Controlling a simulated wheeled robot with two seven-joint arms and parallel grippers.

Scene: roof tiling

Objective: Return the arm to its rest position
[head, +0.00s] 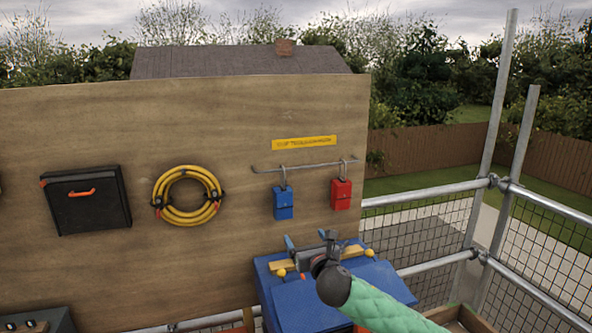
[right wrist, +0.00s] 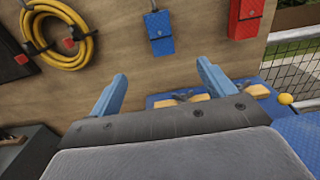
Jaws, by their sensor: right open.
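My right arm comes in from the lower right in a green quilted sleeve. Its gripper (head: 309,242) is over the blue box (head: 291,309), in front of the wooden board. In the right wrist view its two blue fingers (right wrist: 161,80) stand wide apart with nothing between them. Beyond the fingers lie yellow pieces (right wrist: 181,100) on the blue surface; they look apart from the fingers. My left gripper does not show in either view.
The wooden board (head: 110,110) carries a black case (head: 86,212), a coiled yellow hose (head: 163,184), a blue padlock (head: 283,204) and a red padlock (head: 341,194) on a rail. Scaffold poles (head: 495,130) and mesh stand at the right.

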